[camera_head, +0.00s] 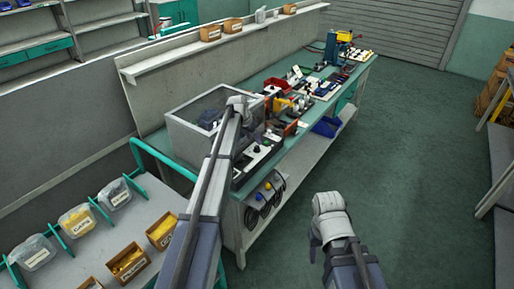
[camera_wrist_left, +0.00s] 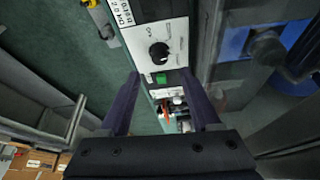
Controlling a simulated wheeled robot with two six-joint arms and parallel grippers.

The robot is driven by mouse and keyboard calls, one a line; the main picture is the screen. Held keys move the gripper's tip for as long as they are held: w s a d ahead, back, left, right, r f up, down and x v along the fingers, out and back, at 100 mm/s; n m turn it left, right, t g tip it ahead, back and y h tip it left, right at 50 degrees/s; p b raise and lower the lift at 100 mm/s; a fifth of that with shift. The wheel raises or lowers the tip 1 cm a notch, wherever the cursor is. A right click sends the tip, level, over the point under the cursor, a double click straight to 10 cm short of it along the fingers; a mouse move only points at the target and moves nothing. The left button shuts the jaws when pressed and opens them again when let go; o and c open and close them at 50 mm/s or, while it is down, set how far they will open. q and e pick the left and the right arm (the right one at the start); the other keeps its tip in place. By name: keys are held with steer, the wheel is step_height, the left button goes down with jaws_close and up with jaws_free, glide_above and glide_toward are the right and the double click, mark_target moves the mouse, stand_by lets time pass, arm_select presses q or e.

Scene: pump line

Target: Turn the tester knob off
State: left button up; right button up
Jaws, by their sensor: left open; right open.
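The tester's black round knob (camera_wrist_left: 159,53) sits on a white panel with dial marks in the left wrist view. My right gripper (camera_head: 314,243) is open and empty over the floor, partly hidden.
The clear-lidded box (camera_head: 190,135) stands left of the tester. Cables (camera_head: 265,195) hang at the bench's near end. Free floor (camera_head: 410,150) lies to the right.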

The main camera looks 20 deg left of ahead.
mark_target(257, 147)
arm_select(q)
steer(key=b+x, duration=0.5)
steer(key=x, duration=0.1)
steer(key=shift+f, duration=0.15)
steer(key=shift+c, duration=0.3)
jaws_close()
